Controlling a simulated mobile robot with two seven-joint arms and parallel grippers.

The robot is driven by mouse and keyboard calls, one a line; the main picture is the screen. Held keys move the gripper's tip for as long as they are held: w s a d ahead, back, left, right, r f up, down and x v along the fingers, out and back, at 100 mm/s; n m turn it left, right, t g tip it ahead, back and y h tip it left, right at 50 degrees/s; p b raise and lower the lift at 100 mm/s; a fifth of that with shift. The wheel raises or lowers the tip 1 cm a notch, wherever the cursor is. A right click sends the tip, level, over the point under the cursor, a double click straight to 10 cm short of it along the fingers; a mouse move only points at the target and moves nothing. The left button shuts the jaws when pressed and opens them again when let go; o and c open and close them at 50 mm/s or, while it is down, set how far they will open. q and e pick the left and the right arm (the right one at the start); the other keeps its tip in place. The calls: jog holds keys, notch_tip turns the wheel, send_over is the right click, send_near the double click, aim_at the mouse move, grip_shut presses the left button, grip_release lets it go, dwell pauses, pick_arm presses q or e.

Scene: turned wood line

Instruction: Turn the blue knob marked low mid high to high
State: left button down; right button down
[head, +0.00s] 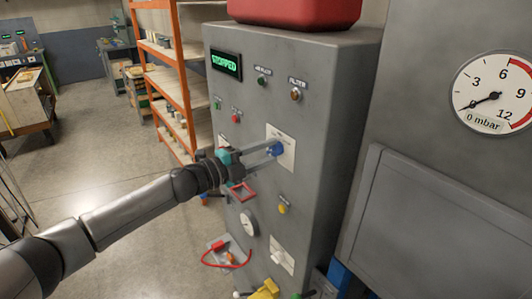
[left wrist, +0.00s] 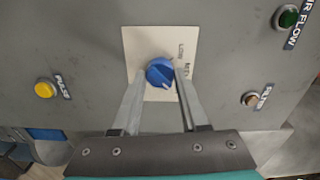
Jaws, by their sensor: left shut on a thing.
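The blue knob (head: 277,148) sits on a pale plate (head: 288,156) on the front of the grey cabinet. My left gripper (head: 270,150) reaches it from the left, with its two fingers shut on the knob's sides. In the left wrist view the knob (left wrist: 160,71) is between the fingertips. A white mark shows on its lower right part. Small lettering, which looks like LOW and MID, stands on the plate (left wrist: 138,42) to the right of the knob; the rest is hidden by the finger or too small to read. My right gripper is not in view.
The display (head: 226,65) reads STOPPED. Near the knob are a yellow button (head: 282,209), a red button (head: 236,118), a green button (head: 262,81) and a small dial (head: 249,224). A large gauge (head: 495,93) reads 0 mbar. An orange-framed shelf (head: 165,70) stands behind.

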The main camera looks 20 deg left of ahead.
pick_arm(q)
jog(key=shift+c, duration=2.1)
grip_release()
jog(key=b+v, duration=0.3)
jog(key=v, duration=1.2)
jog(key=shift+b, duration=0.3)
jog(key=shift+s, duration=0.1)
